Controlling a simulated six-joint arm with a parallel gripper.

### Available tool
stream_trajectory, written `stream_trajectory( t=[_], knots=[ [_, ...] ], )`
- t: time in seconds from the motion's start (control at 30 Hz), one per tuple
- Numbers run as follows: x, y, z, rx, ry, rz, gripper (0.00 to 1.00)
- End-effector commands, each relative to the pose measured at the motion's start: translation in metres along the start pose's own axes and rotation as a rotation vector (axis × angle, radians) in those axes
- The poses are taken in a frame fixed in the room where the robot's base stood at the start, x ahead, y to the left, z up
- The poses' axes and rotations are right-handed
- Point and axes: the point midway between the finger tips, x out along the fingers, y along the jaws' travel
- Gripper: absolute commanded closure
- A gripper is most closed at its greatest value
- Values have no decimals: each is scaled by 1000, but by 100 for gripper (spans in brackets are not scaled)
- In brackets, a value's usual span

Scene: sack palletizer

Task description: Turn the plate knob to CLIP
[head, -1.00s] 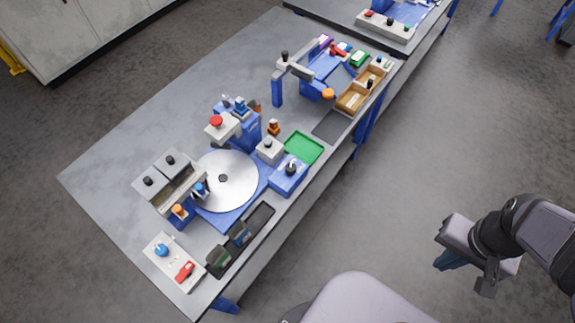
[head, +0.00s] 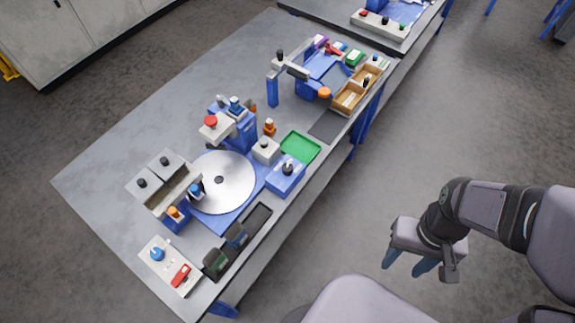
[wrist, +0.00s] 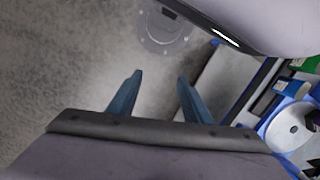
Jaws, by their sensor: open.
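Several knobs stand on the bench, and no CLIP lettering is readable, so I cannot tell which is the plate knob. A black knob (head: 287,167) sits on a blue box (head: 284,182) beside the round metal disc (head: 232,172). A blue knob (head: 157,253) sits on a white panel (head: 155,270) at the near left corner. My gripper (head: 405,265) is open and empty, over the floor right of the bench and well apart from it. In the wrist view its two blue fingers (wrist: 160,82) are spread with only floor between them.
A green tray (head: 300,147), a white block with a black knob (head: 266,150) and a post with a red button (head: 211,122) crowd the bench (head: 110,150). A red switch (head: 181,275) is on the white panel. Floor between bench and gripper is clear.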

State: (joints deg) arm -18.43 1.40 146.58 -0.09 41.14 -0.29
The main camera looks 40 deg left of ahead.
Motion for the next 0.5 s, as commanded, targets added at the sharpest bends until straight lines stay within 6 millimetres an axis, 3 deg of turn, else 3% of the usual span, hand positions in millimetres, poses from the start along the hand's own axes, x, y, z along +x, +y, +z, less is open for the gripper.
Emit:
stream_trajectory(
  t=[0.03, 0.17, 0.3, 0.5],
  knots=[
    [19, -16, 1, -81, -49, 15, 55],
    [45, -57, -22, -265, -93, 55, 55],
    [70, -118, -64, -442, -82, 89, 55],
    [92, -210, -117, -621, -30, 108, 55]
  ],
)
